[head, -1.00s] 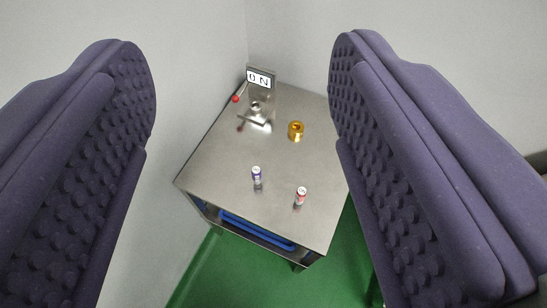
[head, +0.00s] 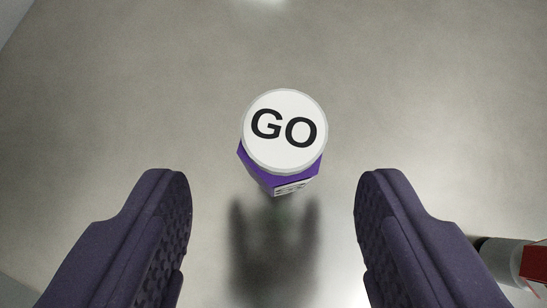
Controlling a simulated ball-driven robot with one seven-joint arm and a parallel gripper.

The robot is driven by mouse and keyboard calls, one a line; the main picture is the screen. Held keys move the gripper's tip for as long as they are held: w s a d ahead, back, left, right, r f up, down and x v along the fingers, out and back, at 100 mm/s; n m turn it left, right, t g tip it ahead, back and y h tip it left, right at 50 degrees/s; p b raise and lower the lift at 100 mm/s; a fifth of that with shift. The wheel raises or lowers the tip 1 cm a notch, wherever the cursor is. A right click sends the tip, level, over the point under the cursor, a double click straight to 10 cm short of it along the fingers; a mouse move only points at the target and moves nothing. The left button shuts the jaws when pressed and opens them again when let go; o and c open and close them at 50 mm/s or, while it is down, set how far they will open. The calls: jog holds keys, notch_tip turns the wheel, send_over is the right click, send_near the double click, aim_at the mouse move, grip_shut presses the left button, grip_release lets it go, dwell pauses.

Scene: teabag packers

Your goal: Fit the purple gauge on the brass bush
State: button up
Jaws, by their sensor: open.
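The purple gauge (head: 262,172) stands upright on the steel table top, with a round white cap marked "GO" facing me. My gripper (head: 273,195) is open, with its two dark padded fingers apart on either side of the picture. The gauge is between and slightly beyond the fingertips, with clear gaps on both sides and no finger touching it. The brass bush is out of view now.
A second gauge, red with a grey metal end (head: 500,256), lies at the lower right edge, partly cut off and close to the right finger. The steel table (head: 130,90) is bare around the purple gauge.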

aim_at(281, 190)
jog(key=b+x, duration=0.2)
jog(key=x, duration=0.2)
jog(key=shift+w+d+f, duration=0.1)
jog(key=shift+d+f, duration=0.05)
jog(key=shift+f, duration=0.2)
jog(key=shift+w+f, duration=0.15)
jog(key=shift+w, duration=0.1)
jog(key=shift+c, duration=0.4)
jog(key=c, duration=1)
jog(key=shift+c, duration=0.2)
